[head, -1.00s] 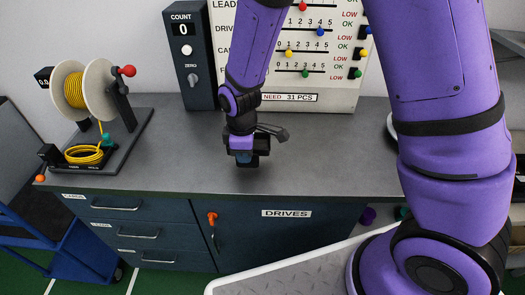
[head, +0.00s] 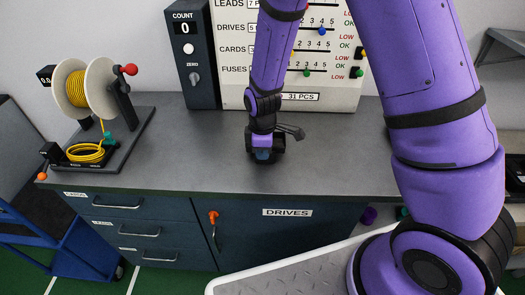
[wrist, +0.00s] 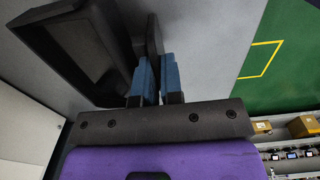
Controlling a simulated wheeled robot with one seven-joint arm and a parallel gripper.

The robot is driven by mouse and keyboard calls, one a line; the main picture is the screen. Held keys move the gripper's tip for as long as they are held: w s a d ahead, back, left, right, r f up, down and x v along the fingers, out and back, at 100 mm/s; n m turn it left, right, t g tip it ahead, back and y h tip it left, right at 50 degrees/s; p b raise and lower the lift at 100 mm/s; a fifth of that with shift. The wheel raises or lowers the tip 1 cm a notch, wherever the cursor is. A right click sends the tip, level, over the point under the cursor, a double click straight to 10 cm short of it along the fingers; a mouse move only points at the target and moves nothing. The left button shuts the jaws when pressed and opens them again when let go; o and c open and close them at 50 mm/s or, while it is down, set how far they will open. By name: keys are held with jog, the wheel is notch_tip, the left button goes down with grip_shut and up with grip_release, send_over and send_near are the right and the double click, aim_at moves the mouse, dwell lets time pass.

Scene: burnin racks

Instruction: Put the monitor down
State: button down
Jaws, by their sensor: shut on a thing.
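My gripper (head: 263,155) is shut, low over the grey bench top (head: 200,150), in front of the count board. In the wrist view its blue fingers (wrist: 158,82) close on a part of the dark monitor (wrist: 88,45), a black framed body that extends to the upper left. In the head view the gripper and arm hide most of the monitor, so I cannot tell whether it touches the bench.
A yellow cable reel (head: 88,88) stands at the bench's left end. The count box (head: 191,50) and a labelled board (head: 300,85) stand at the back. A blue cart (head: 75,245) is at lower left. The bench left of my gripper is clear.

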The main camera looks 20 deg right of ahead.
jog(key=shift+f, duration=0.1)
jog(key=c, duration=1.3)
grip_release()
jog(key=shift+o, duration=0.2)
notch_tip(320, 180, up, 12)
